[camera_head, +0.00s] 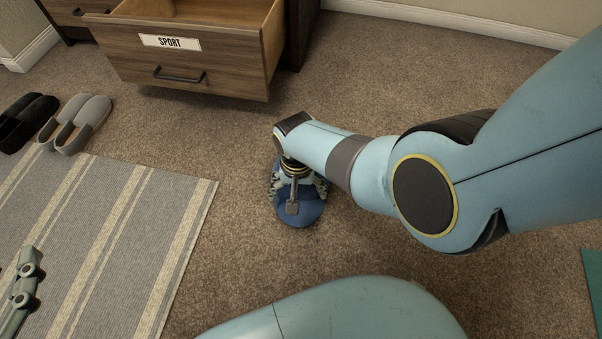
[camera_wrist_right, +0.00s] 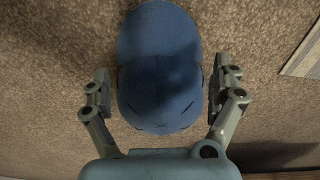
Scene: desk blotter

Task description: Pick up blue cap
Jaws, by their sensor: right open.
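The blue cap (camera_head: 300,212) lies on the carpet near the middle of the head view, partly hidden by my right wrist and gripper. It also shows in the right wrist view (camera_wrist_right: 160,70), with its crown nearer the gripper base and its brim pointing away. My right gripper (camera_wrist_right: 163,82) is open, with one finger on each side of the cap's crown. It is above the cap in the head view (camera_head: 298,188). I cannot tell whether the fingers touch the cap. My left gripper (camera_head: 24,285) shows in part at the left edge of the head view, over the striped rug; its jaws are unclear.
An open wooden drawer labelled SPORT (camera_head: 190,62) juts out at the back. A striped rug (camera_head: 120,225) lies on the left. Grey slippers (camera_head: 78,122) and black slippers (camera_head: 25,120) are beyond it. A teal item (camera_head: 594,285) is at the right edge. Carpet around the cap is clear.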

